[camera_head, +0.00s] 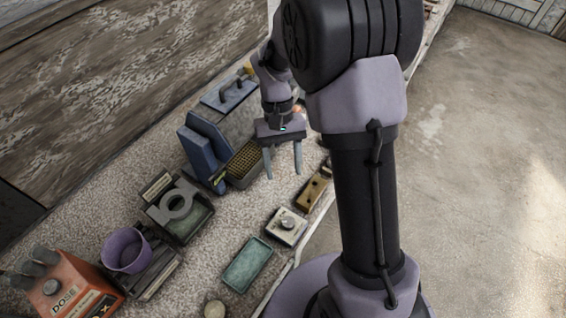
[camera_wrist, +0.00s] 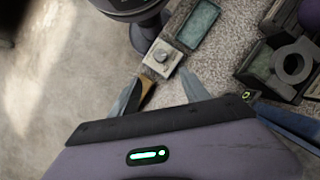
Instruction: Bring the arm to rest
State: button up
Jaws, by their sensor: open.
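My arm stands upright in the head view and reaches over the bench. My gripper (camera_head: 283,174) hangs above the bench's front part with its two fingers apart and nothing between them. It also shows in the wrist view (camera_wrist: 160,88), where the fingers are spread. Beneath and near the fingers is a wooden block with dark marks (camera_head: 314,190), which also shows in the wrist view (camera_wrist: 148,90), partly hidden by a finger there.
The bench (camera_head: 215,255) holds a knobbed box (camera_head: 286,226), a green tray (camera_head: 248,264), a grey ring on a dark box (camera_head: 178,203), a purple bowl (camera_head: 124,252), an orange box (camera_head: 72,288) and a blue block (camera_head: 203,150). Open floor (camera_head: 470,150) lies right.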

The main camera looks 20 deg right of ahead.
jog(key=s+a+r+m+t+b, duration=0.1)
jog(key=s+a+r+t+b, duration=0.1)
jog(key=s+r+t+b, duration=0.2)
jog(key=s+a+r+m+t+y+b, duration=0.1)
jog(key=s+a+r+t+b, duration=0.2)
jog(key=s+t+b, duration=0.3)
jog(key=s, duration=0.3)
jog(key=shift+s+r+m, duration=0.35)
jog(key=shift+s+m, duration=0.05)
